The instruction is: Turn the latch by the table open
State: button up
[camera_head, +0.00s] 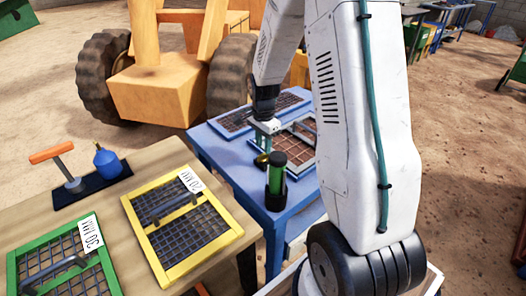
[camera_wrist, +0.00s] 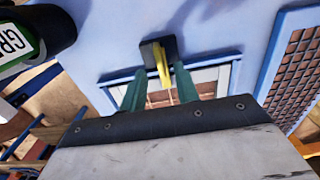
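The latch (camera_wrist: 162,66) is a yellow bar on a dark square plate (camera_wrist: 151,50), fixed to the blue table (camera_wrist: 225,40). In the head view the latch (camera_head: 262,160) shows as a small brass-coloured piece on the blue table (camera_head: 232,160), partly hidden. My gripper (camera_wrist: 158,76) has two green fingers, spread apart. The latch bar stands between the fingertips, with a gap visible on each side. In the head view my gripper (camera_head: 264,138) hangs over the table beside the latch, pointing down.
A green cylinder in a black holder (camera_head: 277,186) stands close to the latch, at the table's near corner. Mesh panels (camera_head: 258,113) lie on the blue table. A wooden table (camera_head: 110,215) at left holds yellow and green framed screens, a blue bottle (camera_head: 107,162) and an orange-handled tool (camera_head: 52,152).

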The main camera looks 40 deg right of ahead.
jog(key=shift+f, duration=1.75)
jog(key=shift+c, duration=0.3)
grip_shut()
